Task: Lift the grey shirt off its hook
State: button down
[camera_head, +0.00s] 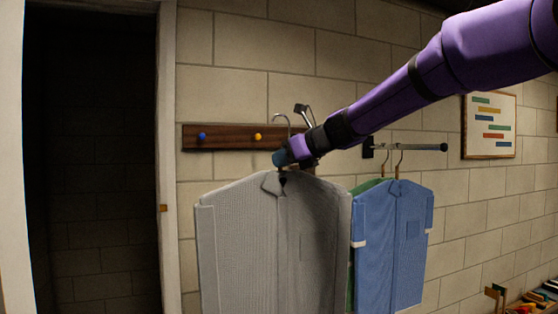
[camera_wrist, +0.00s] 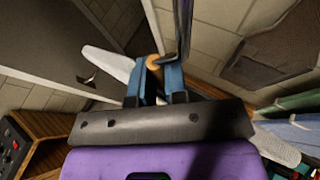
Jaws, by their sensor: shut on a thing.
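The grey shirt (camera_head: 245,235) hangs upright on a hanger in front of the wall. Its metal hanger hook (camera_head: 289,121) rises above my gripper (camera_head: 284,158), in front of the wooden peg rail (camera_head: 228,138). My gripper is shut at the hanger's neck, just above the collar. In the wrist view, the blue fingers of my gripper (camera_wrist: 155,76) close around a tan, wood-coloured piece (camera_wrist: 153,61), with the grey shirt's shoulders (camera_wrist: 106,63) to both sides. My gripper and arm hide the rail's right part. I cannot tell whether the hook touches a peg.
The rail shows a blue peg (camera_head: 202,136) and a yellow peg (camera_head: 258,137). A blue shirt (camera_head: 385,245) and a green garment (camera_head: 351,270) hang from a metal bar (camera_head: 420,147) close on the right. A dark doorway (camera_head: 90,160) is at left. A framed picture (camera_head: 489,126) hangs at right.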

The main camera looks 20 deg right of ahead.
jog(key=shift+s+d+r, duration=0.1)
jog(key=shift+r, duration=1.3)
jog(key=shift+s, duration=0.1)
jog(key=s, duration=0.8)
jog(key=shift+s+d, duration=0.3)
jog(key=shift+s, duration=0.1)
dwell(0.5)
jog(key=shift+w, duration=0.1)
jog(key=shift+w+a, duration=0.2)
jog(key=shift+w, duration=2.4)
jog(key=shift+s, duration=0.15)
